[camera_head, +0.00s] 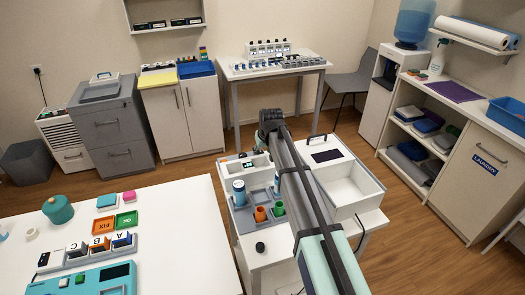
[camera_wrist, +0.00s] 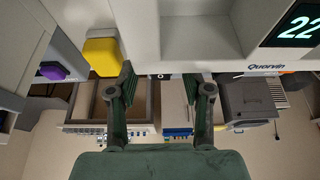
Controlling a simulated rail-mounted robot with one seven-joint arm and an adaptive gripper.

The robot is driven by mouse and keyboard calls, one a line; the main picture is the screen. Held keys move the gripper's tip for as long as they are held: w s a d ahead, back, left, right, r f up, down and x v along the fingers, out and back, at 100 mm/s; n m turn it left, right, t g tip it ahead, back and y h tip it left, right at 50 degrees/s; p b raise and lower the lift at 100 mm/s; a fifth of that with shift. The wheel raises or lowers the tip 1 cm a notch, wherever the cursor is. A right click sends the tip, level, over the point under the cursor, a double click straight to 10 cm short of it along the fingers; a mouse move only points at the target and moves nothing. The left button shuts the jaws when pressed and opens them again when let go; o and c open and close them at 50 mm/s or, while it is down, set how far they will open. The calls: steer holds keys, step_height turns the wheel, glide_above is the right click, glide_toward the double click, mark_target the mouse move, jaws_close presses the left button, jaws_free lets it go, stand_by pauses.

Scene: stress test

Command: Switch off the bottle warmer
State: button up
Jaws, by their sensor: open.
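My gripper (camera_wrist: 164,88) is open and empty, with fingers apart just below that edge. In the head view a white unit with a small display (camera_head: 252,163) stands on the small table, partly hidden by my arm, which also hides the gripper.
A white worktable (camera_head: 180,235) stands at left.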

steer(key=shift+w+f, duration=0.15)
steer(key=shift+f, duration=0.15)
jaws_close()
steer(key=shift+w+a+r+g+p, duration=0.25)
steer(key=shift+w+g+p, duration=0.15)
steer(key=shift+p, duration=0.25)
steer(key=shift+g+h+p, duration=0.35)
steer(key=shift+g+h, duration=0.05)
steer(key=shift+f+g+h+p, duration=0.1)
steer(key=shift+g+h+p, duration=0.2)
steer(key=shift+g, duration=0.4)
steer(key=shift+s, duration=0.1)
